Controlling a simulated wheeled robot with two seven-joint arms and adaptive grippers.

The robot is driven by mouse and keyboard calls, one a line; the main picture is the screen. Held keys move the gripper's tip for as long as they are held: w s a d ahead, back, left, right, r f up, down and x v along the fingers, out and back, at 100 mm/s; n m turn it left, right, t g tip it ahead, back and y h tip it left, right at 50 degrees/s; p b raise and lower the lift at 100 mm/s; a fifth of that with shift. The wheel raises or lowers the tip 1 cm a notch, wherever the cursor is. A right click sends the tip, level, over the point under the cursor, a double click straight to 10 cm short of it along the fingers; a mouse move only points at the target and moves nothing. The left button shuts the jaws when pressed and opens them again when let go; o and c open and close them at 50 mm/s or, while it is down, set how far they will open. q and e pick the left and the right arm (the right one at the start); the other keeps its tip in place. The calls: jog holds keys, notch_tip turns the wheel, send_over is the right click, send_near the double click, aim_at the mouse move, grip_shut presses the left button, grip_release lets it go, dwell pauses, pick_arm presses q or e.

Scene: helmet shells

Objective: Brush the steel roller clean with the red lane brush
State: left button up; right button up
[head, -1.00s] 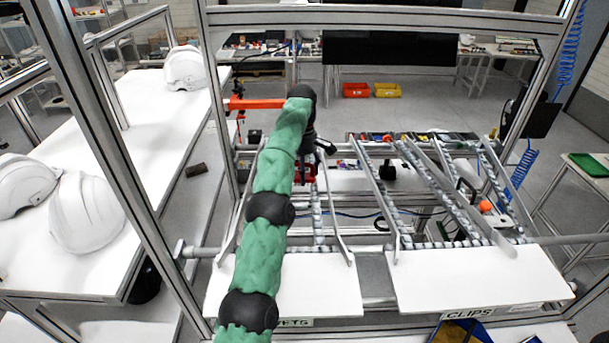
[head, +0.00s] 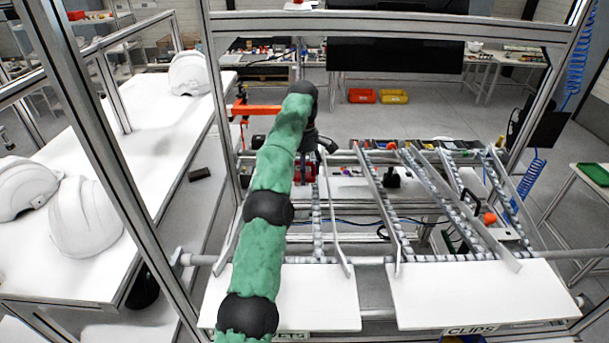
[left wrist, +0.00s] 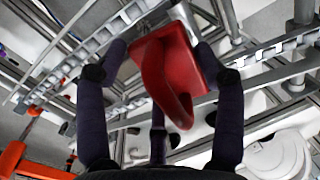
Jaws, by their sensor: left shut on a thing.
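My left gripper (head: 312,150) is at the end of the green-sleeved arm, over the left lane of the rack. It is shut on the red lane brush (left wrist: 165,85), whose red block and curved handle show between the two dark fingers in the left wrist view. In the head view a bit of red brush (head: 303,173) shows beside the gripper, mostly hidden by the arm. Lane rollers (head: 318,215) run down the left lane below the gripper. I cannot tell which one is the steel roller, or whether the brush touches it. My right gripper is not in view.
Slanted metal rails (head: 383,215) divide the lanes on the right. White panels (head: 480,293) lie at the rack's front. An orange clamp (head: 257,109) sits left of the gripper. Frame posts stand close on both sides. White helmet shells (head: 85,215) rest on the left table.

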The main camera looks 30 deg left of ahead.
pick_arm(q)
jog(key=shift+w+d+f, duration=0.1)
jog(key=shift+w+f, duration=0.1)
jog(key=shift+f, duration=0.1)
jog(key=shift+s+d+f+b, duration=0.1)
jog(key=shift+s+f+b, duration=0.15)
jog(key=shift+f+b, duration=0.3)
jog(key=f, duration=0.2)
jog(key=shift+s+d+f+g+h+b, duration=0.25)
jog(key=shift+d+f+g+h+b, duration=0.05)
jog(key=shift+g+b, duration=0.1)
jog(key=shift+s+d+f+g+h, duration=0.15)
jog(key=shift+d+f, duration=0.05)
jog(key=shift+f, duration=0.55)
jog(key=shift+s+d+f+g+h, duration=0.15)
jog(key=shift+d+f, duration=0.05)
jog(key=shift+f, duration=0.5)
jog(key=shift+b+x, duration=0.85)
jog(key=shift+b, duration=0.6)
jog(key=shift+s+a, duration=0.1)
jog(key=shift+s, duration=0.05)
